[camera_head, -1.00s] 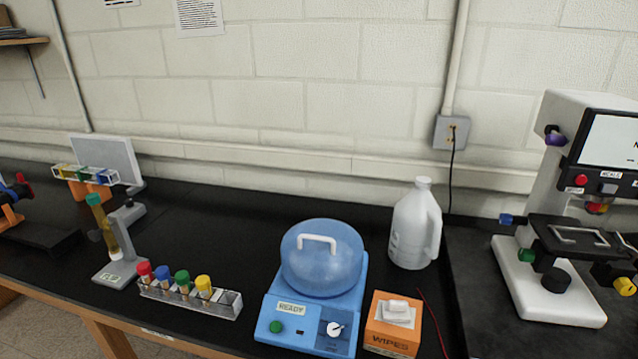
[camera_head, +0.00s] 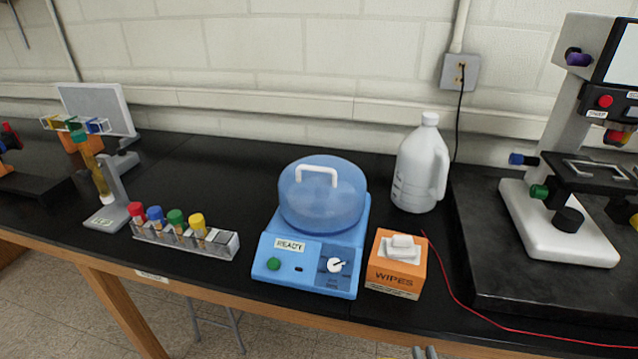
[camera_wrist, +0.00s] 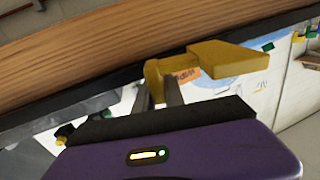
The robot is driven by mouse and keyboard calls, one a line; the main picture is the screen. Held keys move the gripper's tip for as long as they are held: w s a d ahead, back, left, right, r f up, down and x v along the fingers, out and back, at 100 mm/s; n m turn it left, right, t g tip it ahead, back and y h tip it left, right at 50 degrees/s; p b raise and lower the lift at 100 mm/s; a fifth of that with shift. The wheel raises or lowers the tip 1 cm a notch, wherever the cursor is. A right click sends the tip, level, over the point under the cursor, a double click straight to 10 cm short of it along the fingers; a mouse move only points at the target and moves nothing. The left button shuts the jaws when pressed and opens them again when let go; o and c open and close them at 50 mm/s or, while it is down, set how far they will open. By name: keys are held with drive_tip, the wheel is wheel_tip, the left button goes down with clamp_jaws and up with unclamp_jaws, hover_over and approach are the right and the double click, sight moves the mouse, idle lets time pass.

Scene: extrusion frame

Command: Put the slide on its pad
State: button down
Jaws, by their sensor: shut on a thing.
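My gripper (camera_wrist: 160,84) is shut on a yellow piece (camera_wrist: 226,58) in the wrist view. The piece has a flat block reaching right from the fingertips. I cannot tell whether it is the slide or a handle on it. In the head view, grey tips at the bottom edge look like part of my gripper (camera_head: 425,352), in front of the bench. The microscope (camera_head: 560,225) stands at the right, with a dark stage (camera_head: 590,172) bearing a light metal frame. I cannot make out a marked pad.
A blue centrifuge (camera_head: 310,262) with a domed lid stands mid-bench. An orange wipes box (camera_head: 394,275), white jug (camera_head: 418,170) and red cable are right of it. A tube rack (camera_head: 185,241) and grey stand (camera_head: 118,200) are left. The wooden bench edge (camera_head: 330,315) runs along the front.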

wheel_tip(320, 180, down, 11)
drive_tip(key=s, duration=0.2)
idle(0.6)
drive_tip(key=shift+s+a, duration=0.1)
drive_tip(key=shift+a, duration=0.05)
